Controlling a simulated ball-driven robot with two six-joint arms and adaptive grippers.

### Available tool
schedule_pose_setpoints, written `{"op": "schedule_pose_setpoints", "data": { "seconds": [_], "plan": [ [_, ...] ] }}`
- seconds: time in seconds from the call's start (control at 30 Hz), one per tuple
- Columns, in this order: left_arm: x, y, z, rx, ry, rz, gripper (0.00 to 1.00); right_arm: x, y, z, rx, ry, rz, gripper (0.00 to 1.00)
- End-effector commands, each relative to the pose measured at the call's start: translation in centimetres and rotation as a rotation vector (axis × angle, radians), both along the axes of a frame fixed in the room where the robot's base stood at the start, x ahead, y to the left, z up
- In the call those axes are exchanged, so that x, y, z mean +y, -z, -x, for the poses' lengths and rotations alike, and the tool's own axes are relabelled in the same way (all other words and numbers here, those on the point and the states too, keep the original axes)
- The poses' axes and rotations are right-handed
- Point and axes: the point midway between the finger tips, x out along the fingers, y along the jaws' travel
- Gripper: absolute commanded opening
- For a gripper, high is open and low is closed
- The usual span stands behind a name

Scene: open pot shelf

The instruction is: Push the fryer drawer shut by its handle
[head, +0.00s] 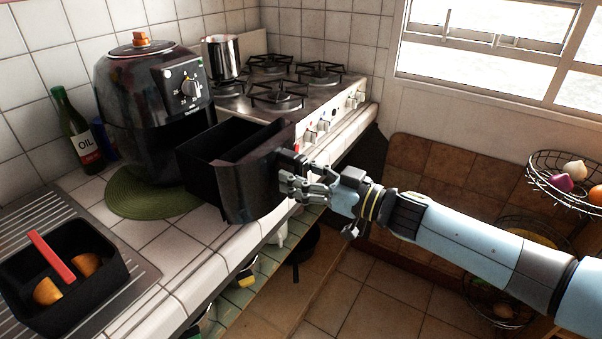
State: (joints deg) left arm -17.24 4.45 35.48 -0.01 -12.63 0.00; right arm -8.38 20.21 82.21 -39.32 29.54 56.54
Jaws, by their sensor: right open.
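The black air fryer (152,105) stands on the tiled counter at the back left. Its drawer (250,184) is pulled out to the right, and its dark empty-looking inside shows from above. The drawer's handle (291,160) is on its front, partly hidden by my gripper. My right gripper (290,183) is open, with its fingers at the drawer front just below the handle. Whether the fingers touch the handle or drawer front I cannot tell. My left gripper is not in view.
A green round mat (150,199) lies under the fryer. A stove (315,98) with a steel pot (221,57) stands behind the drawer. An oil bottle (76,132) is left of the fryer. Wire baskets (568,182) hang at right.

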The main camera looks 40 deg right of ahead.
Motion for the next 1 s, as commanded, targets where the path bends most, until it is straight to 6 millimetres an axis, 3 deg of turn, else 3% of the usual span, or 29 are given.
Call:
{"op": "schedule_pose_setpoints", "data": {
  "seconds": [0.1,0.47,0.83,1.0],
  "plan": [
    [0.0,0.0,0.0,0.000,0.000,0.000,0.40,0.0,0.0,0.0,0.000,0.000,0.000,0.49],
    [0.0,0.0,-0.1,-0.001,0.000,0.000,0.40,0.0,0.0,0.0,0.000,0.000,0.000,0.02],
    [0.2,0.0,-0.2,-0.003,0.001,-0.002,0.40,0.0,0.0,0.0,0.000,0.001,0.000,0.00],
    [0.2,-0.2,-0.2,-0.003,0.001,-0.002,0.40,0.5,-0.1,-1.2,-0.003,0.002,-0.001,0.00]
  ]
}}
